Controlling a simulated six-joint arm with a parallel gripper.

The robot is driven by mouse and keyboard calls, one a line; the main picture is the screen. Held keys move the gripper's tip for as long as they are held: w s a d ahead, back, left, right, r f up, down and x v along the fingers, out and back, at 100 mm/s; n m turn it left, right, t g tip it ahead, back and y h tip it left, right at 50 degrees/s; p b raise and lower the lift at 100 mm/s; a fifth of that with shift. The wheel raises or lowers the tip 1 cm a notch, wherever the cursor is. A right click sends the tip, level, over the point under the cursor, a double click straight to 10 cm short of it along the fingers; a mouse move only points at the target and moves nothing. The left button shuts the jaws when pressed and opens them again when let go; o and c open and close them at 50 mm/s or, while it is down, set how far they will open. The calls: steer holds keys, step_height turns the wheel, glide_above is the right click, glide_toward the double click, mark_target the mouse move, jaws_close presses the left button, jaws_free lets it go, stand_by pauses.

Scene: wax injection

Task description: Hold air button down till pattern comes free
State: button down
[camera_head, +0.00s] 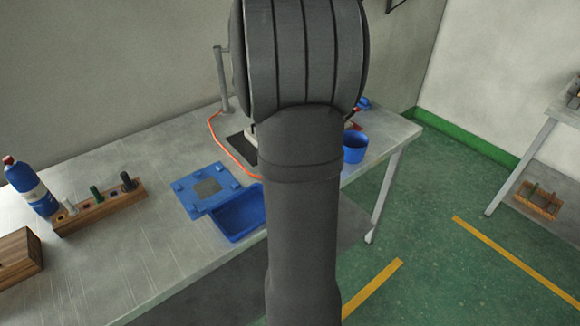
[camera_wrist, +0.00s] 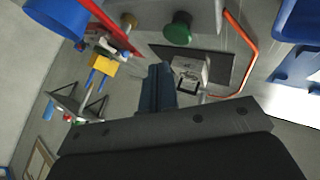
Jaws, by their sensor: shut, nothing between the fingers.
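My gripper (camera_wrist: 157,88) is shut and empty in the wrist view, its dark fingers together and pointing up the picture. A round green button (camera_wrist: 178,28) is on a grey block beyond the fingertips and slightly to their right. A gap shows between fingertips and button in the picture; depth is hard to judge. In the head view my arm hides the gripper and buttons.
An orange hose (camera_head: 230,150) runs along the bench. A blue plate (camera_head: 184,188), blue tray (camera_head: 238,234) and blue cup (camera_head: 355,147) stand near the arm. A wooden rack (camera_head: 100,211) and blue bottle (camera_head: 32,188) are at left. A red bar (camera_wrist: 115,36) is near the buttons.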

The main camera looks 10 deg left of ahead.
steer(key=shift+f, duration=0.8)
stand_by(1.6)
steer(key=shift+f, duration=0.45)
steer(key=shift+f, duration=0.55)
stand_by(0.5)
stand_by(1.5)
steer(key=shift+r, duration=1)
steer(key=shift+r, duration=2.5)
steer(key=shift+f, duration=0.15)
